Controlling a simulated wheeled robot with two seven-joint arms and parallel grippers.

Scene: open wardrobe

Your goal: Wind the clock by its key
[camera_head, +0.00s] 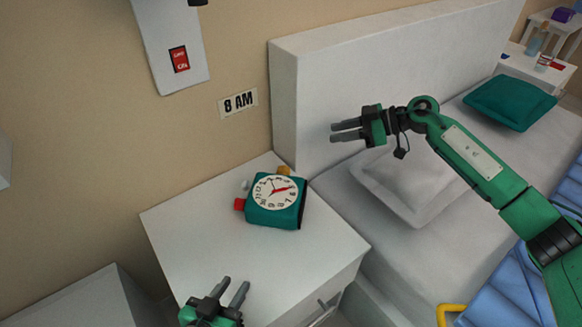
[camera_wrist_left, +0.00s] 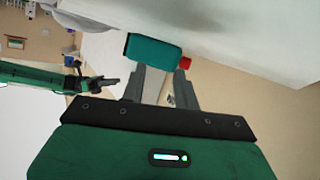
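The clock (camera_head: 273,212) is a teal box with a white dial and red hands, standing on the white nightstand (camera_head: 185,225). A red knob (camera_head: 240,204) sticks out at its left, a yellow knob (camera_head: 284,171) is at its top right and a small pale knob (camera_head: 246,185) at its upper left. I cannot tell which part is the key. My left gripper (camera_head: 235,281) is open and empty, in front of the clock and apart from it. The left wrist view shows the teal clock body (camera_wrist_left: 153,52) and red knob (camera_wrist_left: 185,63) beyond the fingers. My right gripper (camera_head: 333,132) is open and empty above the bed.
The bed with its white headboard (camera_head: 390,75), pale pillow (camera_head: 408,185) and teal cushion (camera_head: 510,102) stands right of the nightstand. An "8 AM" sign (camera_head: 238,103) and a white panel with a red switch (camera_head: 180,59) are on the wall. The nightstand's front top is clear.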

